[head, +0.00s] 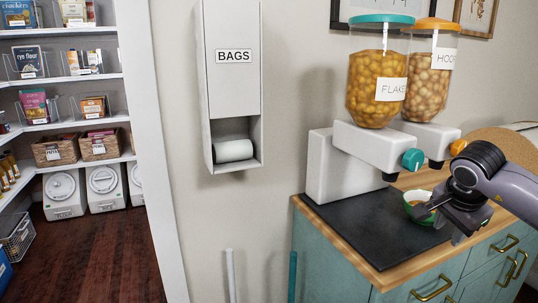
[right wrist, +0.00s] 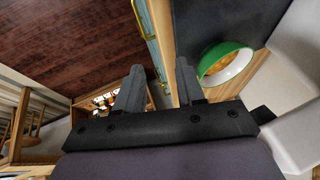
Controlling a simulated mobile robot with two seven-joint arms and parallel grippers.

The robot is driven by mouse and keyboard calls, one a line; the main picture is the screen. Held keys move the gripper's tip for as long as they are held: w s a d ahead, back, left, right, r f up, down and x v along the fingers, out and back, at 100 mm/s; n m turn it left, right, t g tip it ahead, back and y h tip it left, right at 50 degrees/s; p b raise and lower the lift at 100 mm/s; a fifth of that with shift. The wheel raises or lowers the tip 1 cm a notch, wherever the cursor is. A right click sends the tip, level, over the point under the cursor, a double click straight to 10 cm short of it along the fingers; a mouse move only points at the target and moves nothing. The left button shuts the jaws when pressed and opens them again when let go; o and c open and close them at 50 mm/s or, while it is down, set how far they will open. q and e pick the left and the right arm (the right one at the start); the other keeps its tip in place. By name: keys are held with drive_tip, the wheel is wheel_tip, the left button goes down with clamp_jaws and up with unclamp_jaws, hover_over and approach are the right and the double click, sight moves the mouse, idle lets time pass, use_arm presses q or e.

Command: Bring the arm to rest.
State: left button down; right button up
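My right arm comes in from the right in the head view, with its gripper (head: 443,224) over the counter's front part. In the right wrist view the two fingers of this gripper (right wrist: 158,76) stand apart with nothing between them. A green bowl (head: 411,197) with a pale inside sits on the dark mat (head: 362,229), partly hidden by the gripper. In the right wrist view the bowl (right wrist: 211,54) is to the right of the fingers, outside the gap. My left gripper is not in view.
Two dispensers (head: 376,92) labelled FLAKES and HOOPS stand at the back of the wood-topped teal cabinet (head: 335,262). A BAGS holder (head: 232,85) hangs on the wall. Stocked pantry shelves (head: 70,80) are at the left. The dark wooden floor before them is mostly clear.

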drive_tip(key=s+a+f+m+g+y, duration=0.1)
drive_tip(key=s+a+f+y, duration=0.15)
drive_tip(key=a, duration=0.45)
drive_tip(key=s+a+f+y+p, duration=0.1)
drive_tip(key=a+f+y, duration=0.3)
drive_tip(key=a, duration=0.3)
drive_tip(key=s+a+f+m+g+y, duration=0.1)
drive_tip(key=s+a+f+y, duration=0.15)
drive_tip(key=a, duration=0.45)
drive_tip(key=s+a+r+m+t+y+p, duration=0.1)
drive_tip(key=s+a+r+m+t+y, duration=0.15)
drive_tip(key=a+m+y, duration=0.4)
drive_tip(key=s+a+r+m+t+y+p, duration=0.1)
drive_tip(key=s+a+m+t+y, duration=0.1)
drive_tip(key=s+a+m+y, duration=0.45)
drive_tip(key=w+d+f+m+t+h+p, duration=0.1)
drive_tip(key=d+f+m+t+h, duration=0.35)
drive_tip(key=m, duration=0.85)
drive_tip(key=w+d+f+m+t+h+p, duration=0.1)
drive_tip(key=d+f+m+t+h, duration=0.35)
drive_tip(key=m, duration=0.85)
drive_tip(key=s+d+f+m+g+h, duration=0.2)
drive_tip(key=s+d+f+m+h, duration=0.1)
drive_tip(key=s+f+m, duration=0.3)
drive_tip(key=s+d+f+m+g+h, duration=0.3)
drive_tip(key=s+f+m, duration=0.3)
drive_tip(key=s+m, duration=0.2)
drive_tip(key=shift+d+f+m+h+p, duration=0.25)
drive_tip(key=shift+d+h+p, duration=0.2)
drive_tip(key=shift+d+h, duration=0.4)
